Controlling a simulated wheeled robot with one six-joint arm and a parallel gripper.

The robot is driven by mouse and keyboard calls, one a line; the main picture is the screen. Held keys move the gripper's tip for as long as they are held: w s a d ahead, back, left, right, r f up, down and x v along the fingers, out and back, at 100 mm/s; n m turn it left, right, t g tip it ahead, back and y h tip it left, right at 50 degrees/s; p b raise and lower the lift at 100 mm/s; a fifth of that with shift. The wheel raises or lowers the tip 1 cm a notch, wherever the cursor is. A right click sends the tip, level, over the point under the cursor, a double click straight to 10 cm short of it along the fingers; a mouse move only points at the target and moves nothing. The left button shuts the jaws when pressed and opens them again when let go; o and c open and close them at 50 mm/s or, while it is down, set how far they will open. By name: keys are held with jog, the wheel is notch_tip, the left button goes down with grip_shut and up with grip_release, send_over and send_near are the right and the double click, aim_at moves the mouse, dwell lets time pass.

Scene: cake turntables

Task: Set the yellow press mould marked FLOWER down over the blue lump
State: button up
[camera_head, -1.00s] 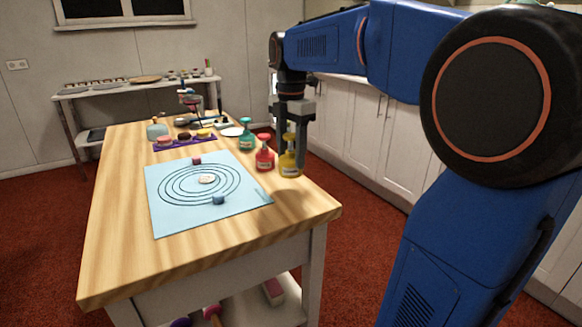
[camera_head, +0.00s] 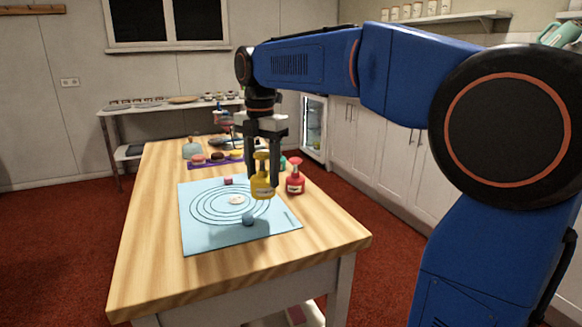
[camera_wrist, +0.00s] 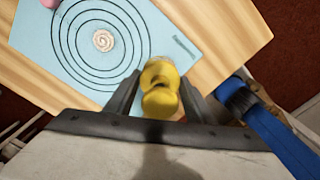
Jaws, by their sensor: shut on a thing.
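My gripper (camera_head: 263,165) is shut on the yellow press mould (camera_head: 262,188) and holds it upright above the right side of the light blue mat (camera_head: 205,240). The mould also shows between the fingers in the wrist view (camera_wrist: 160,98); its marking cannot be read. The blue lump (camera_head: 248,220) sits on the mat's near part, by the outer printed ring, below and a little left of the mould in the head view. The blue lump is not visible in the wrist view.
A red press mould (camera_head: 295,180) stands right of my gripper, with a green one (camera_head: 282,163) partly hidden behind. A pink lump (camera_head: 228,181) and a pale disc (camera_head: 236,200) are on the mat. A purple tray (camera_head: 212,162) holds several coloured pieces. The table's near end is clear.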

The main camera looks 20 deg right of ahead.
jog(key=shift+n, duration=0.6)
jog(key=shift+a+f, duration=2)
jog(key=shift+a, duration=0.3)
jog(key=shift+f, duration=1.95)
jog(key=o, duration=1.6)
jog(key=shift+c, duration=0.2)
jog(key=shift+r, duration=0.15)
notch_tip(320, 180, up, 7)
